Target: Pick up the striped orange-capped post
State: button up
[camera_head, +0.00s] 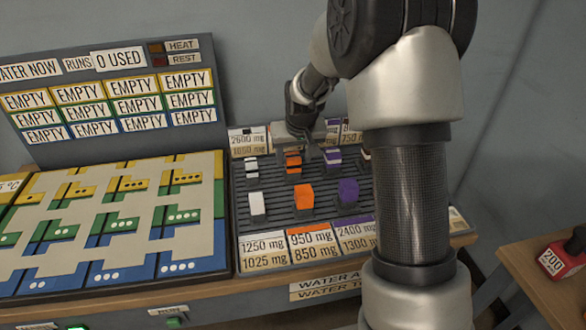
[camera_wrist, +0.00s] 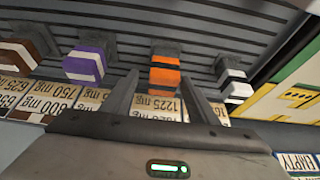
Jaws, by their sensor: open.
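The striped orange-capped post (camera_head: 293,161) stands in the back row of the grey ribbed rack (camera_head: 276,223), its orange cap crossed by a dark band. In the wrist view the same post (camera_wrist: 164,76) shows between the two finger lines, in the middle of the gap. My gripper (camera_head: 298,146) is open and comes down over the back row close to this post. In the wrist view my gripper (camera_wrist: 161,77) has one finger on each side of the post. I see no contact, and the exact depth is hard to tell.
A striped purple post (camera_wrist: 85,65) and a striped white post (camera_wrist: 235,86) flank it, with a striped brown post (camera_wrist: 17,57) farther left. A plain orange post (camera_head: 304,196), plain white post (camera_head: 257,205) and plain purple post (camera_head: 348,192) stand in front.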

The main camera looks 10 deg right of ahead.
aim_at(292, 163)
jog(key=x, duration=0.4)
jog(key=shift+s+a, duration=0.1)
jog(key=shift+a, duration=0.1)
jog(key=shift+r, duration=0.1)
jog(key=c, duration=1.3)
